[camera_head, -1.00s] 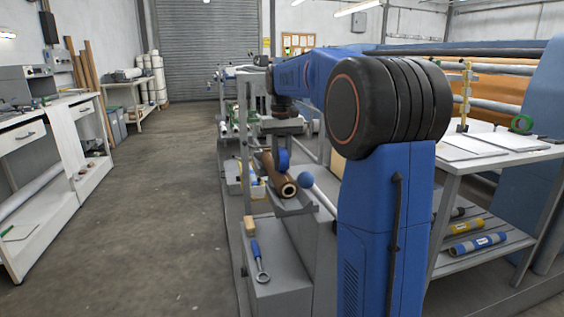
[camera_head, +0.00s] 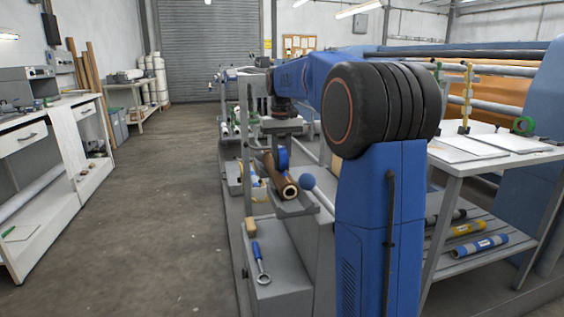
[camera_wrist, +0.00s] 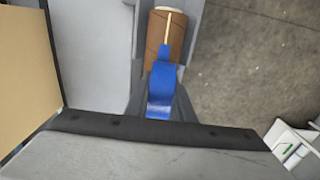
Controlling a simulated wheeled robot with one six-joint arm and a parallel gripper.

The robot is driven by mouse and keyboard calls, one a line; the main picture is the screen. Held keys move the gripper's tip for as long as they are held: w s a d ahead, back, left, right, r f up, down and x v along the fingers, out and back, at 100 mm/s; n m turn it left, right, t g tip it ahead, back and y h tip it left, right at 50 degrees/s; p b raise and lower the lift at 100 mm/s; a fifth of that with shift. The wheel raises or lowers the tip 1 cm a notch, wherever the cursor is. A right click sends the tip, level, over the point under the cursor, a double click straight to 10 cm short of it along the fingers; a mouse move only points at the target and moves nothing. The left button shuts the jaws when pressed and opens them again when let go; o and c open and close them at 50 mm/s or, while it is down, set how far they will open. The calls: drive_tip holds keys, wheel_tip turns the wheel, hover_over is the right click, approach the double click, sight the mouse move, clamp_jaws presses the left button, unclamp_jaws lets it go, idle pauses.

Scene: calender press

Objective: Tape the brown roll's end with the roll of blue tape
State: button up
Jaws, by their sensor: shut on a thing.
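The brown roll (camera_head: 284,184) lies in a grey cradle, its hollow end toward the head camera. In the wrist view the brown roll (camera_wrist: 165,38) is at the top middle, with a thin pale strip running along it. My gripper (camera_head: 282,148) is above the roll, shut on the roll of blue tape (camera_head: 282,158). In the wrist view the blue tape (camera_wrist: 161,90) is between the fingers and its upper edge overlaps the brown roll. I cannot tell whether it touches the roll. The fingertips are mostly hidden by the tape.
A blue-handled wrench (camera_head: 260,262) lies on the grey ledge in front. The floor on the left is clear.

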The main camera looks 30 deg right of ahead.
drive_tip(key=shift+w, duration=0.15)
drive_tip(key=shift+w+d, duration=0.1)
drive_tip(key=shift+w, duration=0.2)
drive_tip(key=shift+w+f, duration=0.1)
drive_tip(key=shift+w, duration=0.1)
idle(0.5)
drive_tip(key=shift+w+d, duration=0.2)
drive_tip(key=shift+w, duration=0.25)
drive_tip(key=shift+w, duration=0.3)
drive_tip(key=shift+w+d, duration=0.15)
drive_tip(key=shift+w, duration=0.1)
drive_tip(key=shift+w, duration=0.1)
idle(0.5)
drive_tip(key=shift+w+d, duration=0.15)
drive_tip(key=shift+w, duration=0.3)
drive_tip(key=shift+w, duration=0.2)
